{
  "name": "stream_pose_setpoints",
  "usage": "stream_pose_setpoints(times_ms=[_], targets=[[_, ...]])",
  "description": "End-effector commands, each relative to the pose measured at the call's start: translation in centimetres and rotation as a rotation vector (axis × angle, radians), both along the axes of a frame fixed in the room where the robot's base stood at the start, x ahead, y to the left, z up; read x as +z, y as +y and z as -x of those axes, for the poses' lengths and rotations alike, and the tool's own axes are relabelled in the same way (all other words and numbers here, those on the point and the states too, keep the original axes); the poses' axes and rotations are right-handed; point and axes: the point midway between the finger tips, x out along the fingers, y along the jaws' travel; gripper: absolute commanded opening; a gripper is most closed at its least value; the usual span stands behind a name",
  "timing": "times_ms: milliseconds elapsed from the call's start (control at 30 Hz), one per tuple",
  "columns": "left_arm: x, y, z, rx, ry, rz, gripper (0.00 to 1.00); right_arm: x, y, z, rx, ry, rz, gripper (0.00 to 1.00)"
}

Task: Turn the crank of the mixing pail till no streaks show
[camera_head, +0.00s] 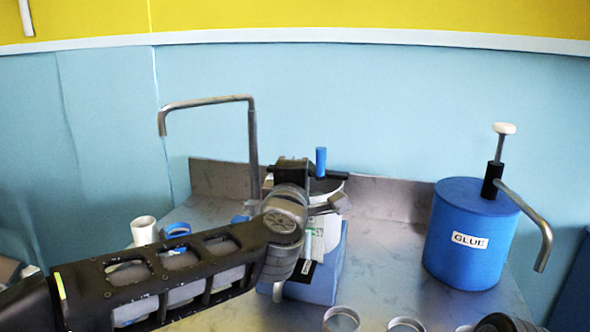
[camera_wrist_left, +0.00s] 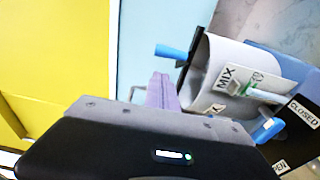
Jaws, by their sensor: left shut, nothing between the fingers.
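The mixing pail is a white tub (camera_head: 332,228) in a blue stand (camera_head: 327,278), partly behind my left arm in the head view. A black bar crosses its top, with an upright blue crank handle (camera_head: 320,161). In the left wrist view the pail (camera_wrist_left: 232,62) bears a MIX label, and the crank handle (camera_wrist_left: 171,52) sticks out near my fingers. My left gripper (camera_wrist_left: 162,88) is shut and empty beside the pail, seemingly apart from the handle. In the head view its fingers cannot be made out. The pail's contents are hidden, so streaks cannot be judged.
A bent grey pipe (camera_head: 252,140) rises behind my left arm. A blue GLUE container (camera_head: 463,250) with a pump and spout stands right. A white cup (camera_head: 144,231) is at left; metal rings (camera_head: 341,319) lie in front. The pail's lower blue lever (camera_wrist_left: 268,130) sits near a CLOSED label.

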Motion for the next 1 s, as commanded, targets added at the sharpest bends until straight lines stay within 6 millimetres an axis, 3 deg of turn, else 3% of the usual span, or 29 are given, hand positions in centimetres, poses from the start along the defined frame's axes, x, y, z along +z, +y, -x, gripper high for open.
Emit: stream_pose_setpoints(times_ms=[200, 400, 833, 1000], targets=[[-0.2, -3.4, 3.1, -0.002, 0.003, 0.0, 0.0, -0.2, -0.1, -0.1, -0.001, 0.0, 0.001, 0.36], [-0.3, -5.0, 4.7, 0.0, 0.004, -0.002, 0.0, -0.3, 0.0, 0.0, -0.001, 0.0, 0.001, 0.36], [-0.1, -5.2, 4.9, 0.002, 0.004, -0.002, 0.0, -0.1, 0.0, -0.1, -0.001, 0.0, 0.001, 0.36], [2.1, -5.2, 4.9, 0.001, 0.003, 0.0, 0.0, 2.0, 0.0, 0.0, -0.001, 0.001, 0.001, 0.36]])
